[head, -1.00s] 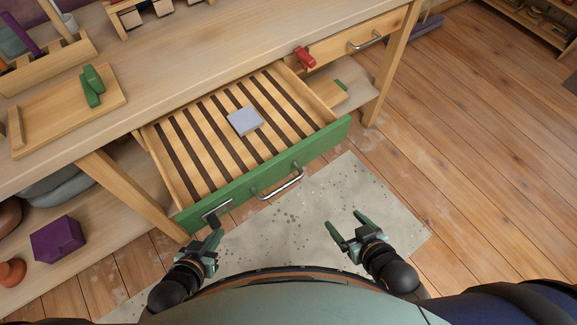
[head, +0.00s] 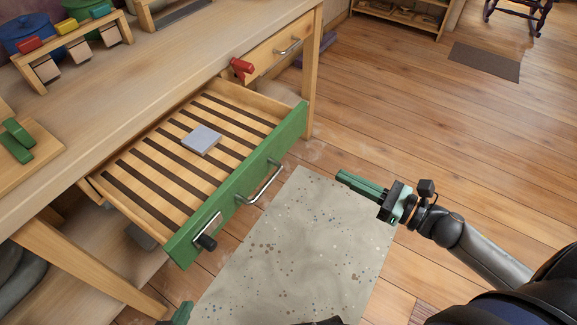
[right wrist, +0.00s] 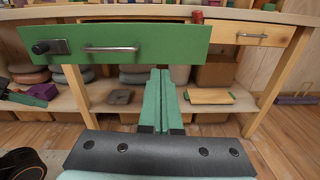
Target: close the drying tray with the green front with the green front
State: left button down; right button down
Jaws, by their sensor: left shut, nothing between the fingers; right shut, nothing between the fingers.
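The drying tray is a slatted drawer with a green front (head: 238,187), pulled well out of the workbench. Its front bears a metal bar handle (head: 262,184) and a dark knob on a plate (head: 207,240). A grey block (head: 201,139) lies on the slats. The green front also shows in the right wrist view (right wrist: 150,42), ahead of the fingers. My right gripper (head: 343,178) is shut and empty, to the right of the tray front and apart from it. My left gripper (head: 180,313) shows only as a green tip at the bottom edge, shut, below the tray's near corner.
A second, wooden-fronted drawer (head: 282,49) is shut, with a red object (head: 241,67) beside it. A workbench leg (head: 312,85) stands behind the tray's far end. A speckled mat (head: 300,245) lies on the floor before the tray. Open wooden floor extends to the right.

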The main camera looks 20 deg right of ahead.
jog(key=n, duration=0.1)
send_near(280, 147)
jog(key=x, duration=0.6)
jog(key=shift+w+a, duration=0.1)
jog(key=shift+w, duration=0.2)
jog(key=shift+w+a, duration=0.1)
dwell(0.3)
